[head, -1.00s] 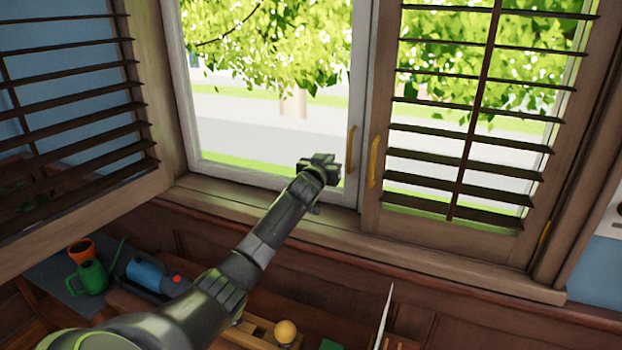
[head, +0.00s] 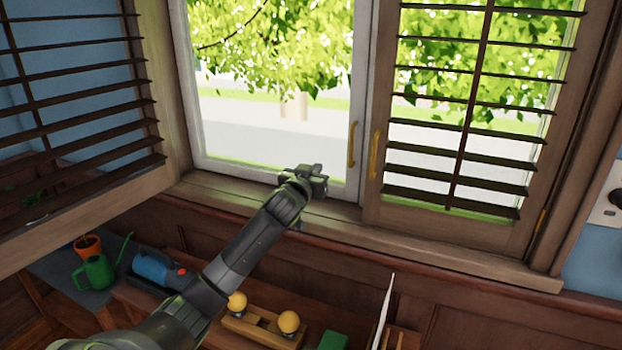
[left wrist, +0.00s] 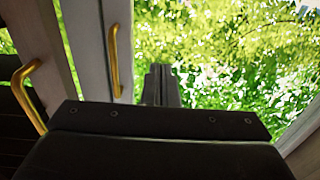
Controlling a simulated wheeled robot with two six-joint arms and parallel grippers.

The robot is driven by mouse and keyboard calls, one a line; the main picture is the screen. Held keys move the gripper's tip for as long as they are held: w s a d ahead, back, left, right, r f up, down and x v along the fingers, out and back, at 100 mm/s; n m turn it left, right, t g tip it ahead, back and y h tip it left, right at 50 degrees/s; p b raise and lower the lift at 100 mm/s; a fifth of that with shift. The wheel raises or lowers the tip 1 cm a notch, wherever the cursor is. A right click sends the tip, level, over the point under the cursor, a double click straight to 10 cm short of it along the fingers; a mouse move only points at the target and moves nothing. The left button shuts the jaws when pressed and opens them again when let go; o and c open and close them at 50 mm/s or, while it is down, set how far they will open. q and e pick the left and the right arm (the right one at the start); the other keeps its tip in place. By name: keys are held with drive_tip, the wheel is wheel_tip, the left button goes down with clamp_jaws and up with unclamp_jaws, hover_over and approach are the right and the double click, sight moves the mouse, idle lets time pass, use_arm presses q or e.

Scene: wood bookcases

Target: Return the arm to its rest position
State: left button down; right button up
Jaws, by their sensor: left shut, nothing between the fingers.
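My left arm reaches up from the lower left in the head view. Its gripper (head: 318,172) is in front of the window (head: 275,130), just above the sill, and its fingers are shut with nothing between them. In the left wrist view the shut fingers (left wrist: 160,85) point at the glass and the green leaves outside. The window's brass handle (head: 352,145) is to the right of the gripper, apart from it. It also shows in the left wrist view (left wrist: 114,62). My right gripper is not in view.
The left louvred shutter (head: 75,110) stands swung open; the right shutter (head: 460,130) covers its pane and has a brass handle (head: 375,155). Below the sill are a green watering can (head: 95,272), an orange pot (head: 88,245), a blue tool (head: 155,267) and yellow knobs (head: 289,321).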

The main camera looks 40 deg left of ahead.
use_arm(q)
drive_tip(key=shift+v, duration=1.2)
